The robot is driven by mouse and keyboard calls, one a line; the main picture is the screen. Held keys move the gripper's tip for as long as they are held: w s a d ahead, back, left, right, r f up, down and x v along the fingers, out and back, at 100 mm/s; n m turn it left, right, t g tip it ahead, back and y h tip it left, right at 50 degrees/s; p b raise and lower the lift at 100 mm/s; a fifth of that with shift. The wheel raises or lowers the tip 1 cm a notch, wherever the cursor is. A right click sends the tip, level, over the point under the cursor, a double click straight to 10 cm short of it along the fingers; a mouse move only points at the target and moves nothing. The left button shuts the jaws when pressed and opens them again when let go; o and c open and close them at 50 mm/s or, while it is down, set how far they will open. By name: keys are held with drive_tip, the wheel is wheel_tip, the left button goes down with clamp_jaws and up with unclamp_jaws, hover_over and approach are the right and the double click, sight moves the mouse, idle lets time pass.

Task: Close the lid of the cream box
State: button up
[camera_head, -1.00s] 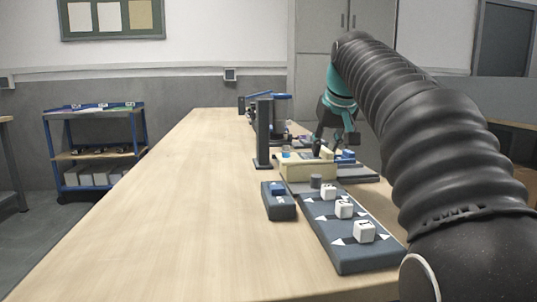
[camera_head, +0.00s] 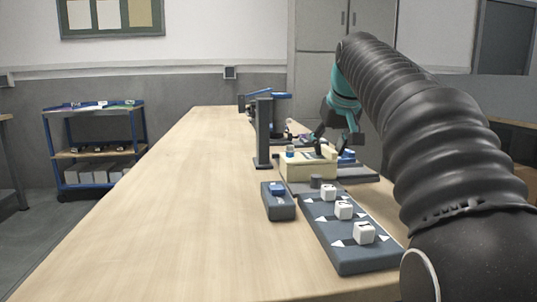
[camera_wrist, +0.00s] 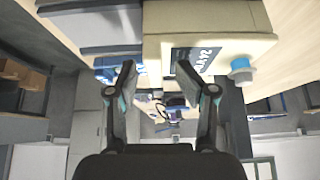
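The cream box (camera_head: 308,170) stands on the bench behind the dark block panel in the head view. A small blue-topped part (camera_head: 290,152) sits at its left end. A small cream piece (camera_head: 328,152) shows at its top right; I cannot tell whether it belongs to the lid. My gripper (camera_head: 336,143) is over the right part of the box. In the wrist view the cream box (camera_wrist: 210,18) is close ahead, with a dark printed label and a blue knob (camera_wrist: 240,64). My gripper (camera_wrist: 157,76) is open, its fingers apart with nothing gripped. The lid's angle is unclear.
A dark panel (camera_head: 352,257) with several white cubes lies in front of the box. A small dark block with a blue top (camera_head: 278,203) is beside it. A dark upright post (camera_head: 263,132) stands behind left. The bench's left side is clear.

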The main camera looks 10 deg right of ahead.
drive_tip(key=shift+r+p, duration=2.45)
drive_tip(key=shift+r, duration=0.5)
